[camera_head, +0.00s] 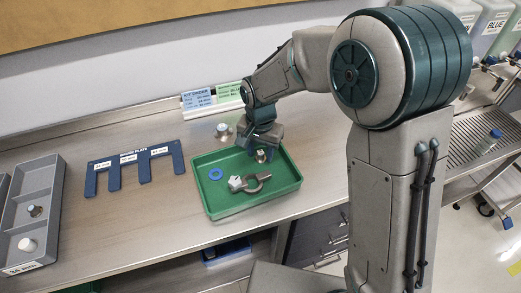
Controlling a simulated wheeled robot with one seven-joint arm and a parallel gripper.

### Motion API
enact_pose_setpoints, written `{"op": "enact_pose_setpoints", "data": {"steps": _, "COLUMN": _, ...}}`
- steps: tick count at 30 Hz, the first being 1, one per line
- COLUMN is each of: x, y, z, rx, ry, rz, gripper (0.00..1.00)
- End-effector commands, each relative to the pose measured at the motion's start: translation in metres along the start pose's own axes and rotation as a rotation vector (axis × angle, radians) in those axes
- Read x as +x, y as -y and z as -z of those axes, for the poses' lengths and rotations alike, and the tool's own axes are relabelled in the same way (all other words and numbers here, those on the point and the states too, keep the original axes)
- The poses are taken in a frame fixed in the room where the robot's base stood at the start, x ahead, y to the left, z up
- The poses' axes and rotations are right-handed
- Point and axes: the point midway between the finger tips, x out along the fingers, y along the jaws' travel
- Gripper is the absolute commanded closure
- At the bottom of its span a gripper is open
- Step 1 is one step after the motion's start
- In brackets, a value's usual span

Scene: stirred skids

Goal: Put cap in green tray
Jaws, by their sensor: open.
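The green tray (236,213) stands on the bench in front of my arm. My gripper (262,149) is open over the tray's back right part, pointing down. A small metallic cap-like piece (261,157) is just below the fingertips, inside the tray's outline; I cannot tell whether it touches the fingers or the tray floor. A blue ring (215,174) and a grey metal part with a loop (254,183) lie on the tray floor. Another small metallic piece (223,129) stands on the bench behind the tray. Which piece is the cap is not clear.
A blue slotted plate (133,163) lies left of the tray. A grey compartment box (44,184) at far left holds a metallic piece (34,211) and a white round piece (27,245). Label cards (198,99) stand at the wall. Bench between plate and tray is clear.

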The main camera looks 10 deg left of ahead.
Motion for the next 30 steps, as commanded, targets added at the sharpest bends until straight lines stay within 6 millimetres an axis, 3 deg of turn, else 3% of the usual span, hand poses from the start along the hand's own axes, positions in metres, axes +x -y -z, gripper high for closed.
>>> {"op": "enact_pose_setpoints", "data": {"steps": 5, "x": -0.017, "y": 0.001, "z": 0.001, "rx": 0.0, "ry": -0.004, "rz": 0.003, "gripper": 0.6}}
{"op": "enact_pose_setpoints", "data": {"steps": 18, "x": -0.106, "y": 0.0, "z": 0.001, "rx": 0.001, "ry": -0.003, "rz": 0.002, "gripper": 0.6}}
{"op": "enact_pose_setpoints", "data": {"steps": 24, "x": -0.122, "y": 0.0, "z": 0.0, "rx": 0.0, "ry": -0.001, "rz": 0.001, "gripper": 0.6}}
{"op": "enact_pose_setpoints", "data": {"steps": 30, "x": -0.124, "y": -0.002, "z": 0.0, "rx": 0.0, "ry": -0.001, "rz": 0.0, "gripper": 0.6}}
